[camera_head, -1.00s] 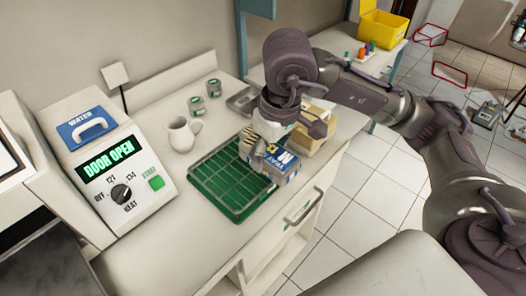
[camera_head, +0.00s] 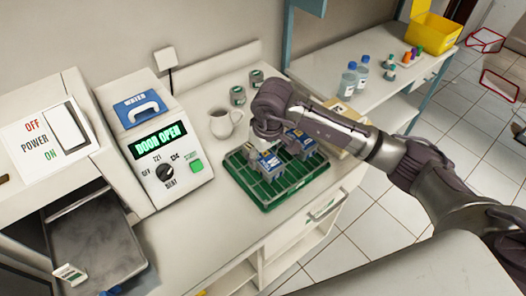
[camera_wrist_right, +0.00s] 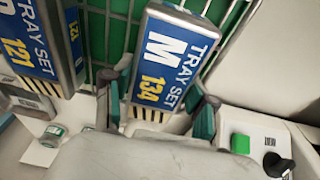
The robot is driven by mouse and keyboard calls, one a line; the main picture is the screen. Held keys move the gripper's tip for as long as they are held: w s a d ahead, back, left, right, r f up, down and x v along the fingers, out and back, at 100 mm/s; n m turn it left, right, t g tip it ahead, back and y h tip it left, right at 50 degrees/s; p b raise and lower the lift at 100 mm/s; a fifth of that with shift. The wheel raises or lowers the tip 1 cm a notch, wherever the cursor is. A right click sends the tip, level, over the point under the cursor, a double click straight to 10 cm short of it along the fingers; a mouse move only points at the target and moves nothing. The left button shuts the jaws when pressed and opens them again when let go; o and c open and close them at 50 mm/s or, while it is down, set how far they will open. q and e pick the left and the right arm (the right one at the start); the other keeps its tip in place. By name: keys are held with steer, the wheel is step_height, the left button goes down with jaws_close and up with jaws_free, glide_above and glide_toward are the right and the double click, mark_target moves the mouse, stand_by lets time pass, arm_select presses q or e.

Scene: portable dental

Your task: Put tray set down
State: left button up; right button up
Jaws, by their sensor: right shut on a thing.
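A blue and silver tray set marked M 134 (camera_wrist_right: 165,60) is between the fingers of my right gripper (camera_wrist_right: 160,92) in the wrist view. In the head view this tray set (camera_head: 268,163) hangs below my right gripper (camera_head: 266,138) at the green rack (camera_head: 278,195). The gripper is shut on it. I cannot tell whether its lower edge touches the rack. A second tray set, marked 121 (camera_wrist_right: 35,45), stands beside it; in the head view it (camera_head: 302,144) is on the rack's right part. My left gripper is not in view.
A steriliser (camera_head: 150,125) reading DOOR OPEN is left of the rack, its chamber tray (camera_head: 95,240) pulled out. A white jug (camera_head: 222,124) and two small tins (camera_head: 238,95) stand behind the rack. A yellow bin (camera_head: 432,32) is on the far counter.

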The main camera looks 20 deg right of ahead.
mark_target(267, 158)
steer(key=shift+f+b, duration=0.3)
steer(key=shift+b, duration=0.05)
steer(key=o, duration=1.4)
steer(key=shift+r, duration=0.1)
steer(key=shift+c, duration=0.2)
steer(key=shift+r+p, duration=0.3)
steer(key=shift+p, duration=0.15)
steer(key=r+b, duration=0.1)
steer(key=r, duration=0.2)
steer(key=s+r+b, duration=0.1)
steer(key=r, duration=0.3)
steer(key=r+b, duration=0.1)
steer(key=r, duration=0.2)
steer(key=shift+s+d+r+b, duration=0.15)
steer(key=shift+s+d+b, duration=0.1)
steer(key=shift+b, duration=0.15)
steer(key=shift+s+r, duration=0.1)
steer(key=shift+r, duration=0.55)
steer(key=shift+f, duration=0.1)
